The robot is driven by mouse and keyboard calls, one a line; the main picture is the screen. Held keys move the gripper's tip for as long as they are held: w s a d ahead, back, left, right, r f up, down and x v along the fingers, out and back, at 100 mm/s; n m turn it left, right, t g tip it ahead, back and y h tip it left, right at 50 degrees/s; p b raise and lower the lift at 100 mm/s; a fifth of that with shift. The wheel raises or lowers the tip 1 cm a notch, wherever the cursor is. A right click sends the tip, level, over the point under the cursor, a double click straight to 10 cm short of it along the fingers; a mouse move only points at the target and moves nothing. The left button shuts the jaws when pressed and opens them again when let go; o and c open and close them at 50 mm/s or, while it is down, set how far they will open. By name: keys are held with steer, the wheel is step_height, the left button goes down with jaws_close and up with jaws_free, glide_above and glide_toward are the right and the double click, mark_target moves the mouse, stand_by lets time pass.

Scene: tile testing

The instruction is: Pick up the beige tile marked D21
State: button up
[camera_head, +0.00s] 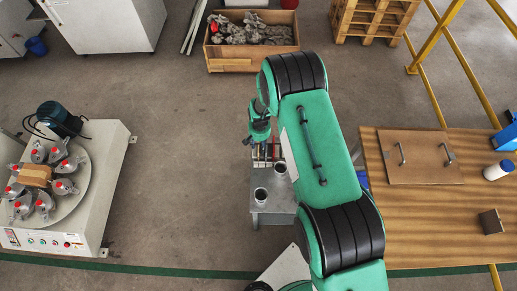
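My green and black arm reaches over a small grey stand (266,213). My gripper (262,150) points down at the far end of the stand. It is small and partly hidden by my arm, so I cannot tell whether it is open or shut. Just below it, a group of narrow upright pieces (265,153) in pale, reddish and dark tones shows on the stand. No marking D21 is readable, and I cannot make out which piece is the beige tile.
Two dark-mouthed cups (261,195) (280,168) stand on the grey stand. A wooden table (420,225) on the right holds a handled board (420,157), a white bottle (498,170) and a dark block (490,222). A turntable machine (85,215) is left; open floor lies between.

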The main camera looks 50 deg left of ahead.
steer(key=shift+f, duration=0.15)
stand_by(0.4)
jaws_close()
